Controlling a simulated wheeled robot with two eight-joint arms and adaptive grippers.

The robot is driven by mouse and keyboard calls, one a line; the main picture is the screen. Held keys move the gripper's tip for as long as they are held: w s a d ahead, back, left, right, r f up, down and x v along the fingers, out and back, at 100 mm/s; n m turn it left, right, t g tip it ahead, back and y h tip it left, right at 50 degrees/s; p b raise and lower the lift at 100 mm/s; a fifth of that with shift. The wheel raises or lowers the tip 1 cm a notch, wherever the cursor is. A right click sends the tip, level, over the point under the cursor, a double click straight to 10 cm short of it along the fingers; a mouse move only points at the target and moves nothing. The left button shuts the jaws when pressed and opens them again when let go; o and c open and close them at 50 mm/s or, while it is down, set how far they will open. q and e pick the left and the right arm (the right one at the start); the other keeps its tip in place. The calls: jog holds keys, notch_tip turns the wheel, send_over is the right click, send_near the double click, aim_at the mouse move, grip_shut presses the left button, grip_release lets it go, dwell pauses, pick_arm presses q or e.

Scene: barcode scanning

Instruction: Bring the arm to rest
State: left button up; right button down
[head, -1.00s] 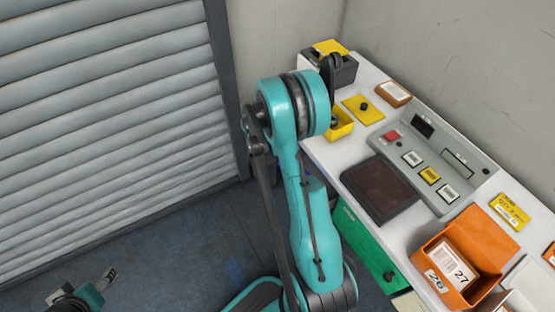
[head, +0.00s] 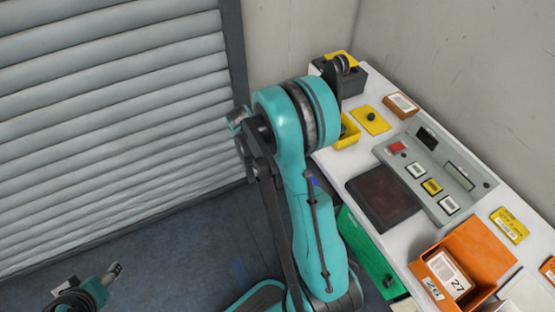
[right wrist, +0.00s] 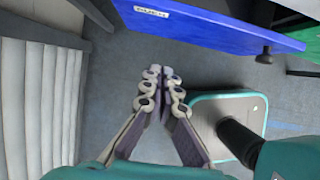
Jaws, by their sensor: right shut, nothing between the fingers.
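My right gripper (right wrist: 162,75) shows in the right wrist view with its two jointed fingers together and nothing between them. It hangs over the grey-blue floor (right wrist: 180,45), apart from the blue drawer front above it. In the head view my teal right arm (head: 300,150) stands bent in the middle, left of the worktable, its elbow high. Its gripper is hidden there. A teal and black part of my left arm (head: 95,290) shows at the lower left, but its gripper cannot be made out.
The white worktable (head: 335,165) holds a grey button panel (head: 400,150), a dark pad (head: 383,197), an orange box (head: 470,250) and a yellow bin (head: 348,132). A blue drawer front (right wrist: 215,25) is near the right gripper. A grey shutter (head: 110,130) stands left; the floor before it is clear.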

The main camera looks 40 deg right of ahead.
jog(key=shift+w+a+r, duration=0.1)
jog(key=shift+a+r, duration=0.05)
jog(key=shift+r, duration=0.3)
jog(key=s+a+r+m+t+y, duration=0.2)
jog(key=s+a+r+m+t, duration=0.2)
jog(key=a+r+m, duration=0.3)
jog(key=s+a+r+m+t+y, duration=0.2)
jog(key=s+a+r+m+t, duration=0.2)
jog(key=a, duration=1)
notch_tip(320, 180, up, 5)
jog(key=s+m, duration=0.2)
jog(key=m, duration=0.2)
jog(key=shift+s+a+f, duration=0.15)
jog(key=shift+s+a, duration=0.05)
jog(key=shift+s, duration=0.05)
